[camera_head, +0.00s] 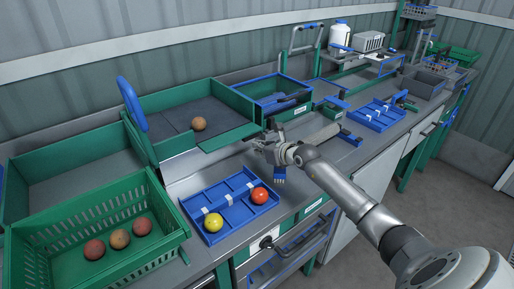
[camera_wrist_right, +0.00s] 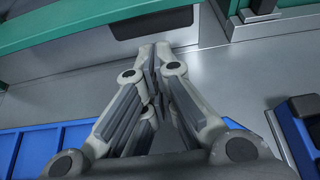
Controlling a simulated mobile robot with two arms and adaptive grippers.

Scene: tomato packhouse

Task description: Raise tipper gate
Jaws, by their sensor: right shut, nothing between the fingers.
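The tipper is a green-walled tray (camera_head: 185,96) with a dark floor, and one tomato (camera_head: 199,124) lies on it. A green gate panel (camera_head: 228,137) runs along its front right edge. A blue upright handle (camera_head: 132,103) stands at its left side. My right gripper (camera_head: 262,143) is shut and empty, just right of the gate panel. In the right wrist view its closed fingertips (camera_wrist_right: 160,52) point at a grey surface below a green edge (camera_wrist_right: 60,32) and a dark panel (camera_wrist_right: 160,22). I cannot tell whether they touch it. My left gripper is out of view.
A blue divided tray (camera_head: 230,212) with a yellow and a red tomato lies in front. A green crate (camera_head: 150,235) with several tomatoes stands at the left. A blue-rimmed bin (camera_head: 282,92) stands behind the gripper. Another blue tray (camera_head: 377,115) lies to the right.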

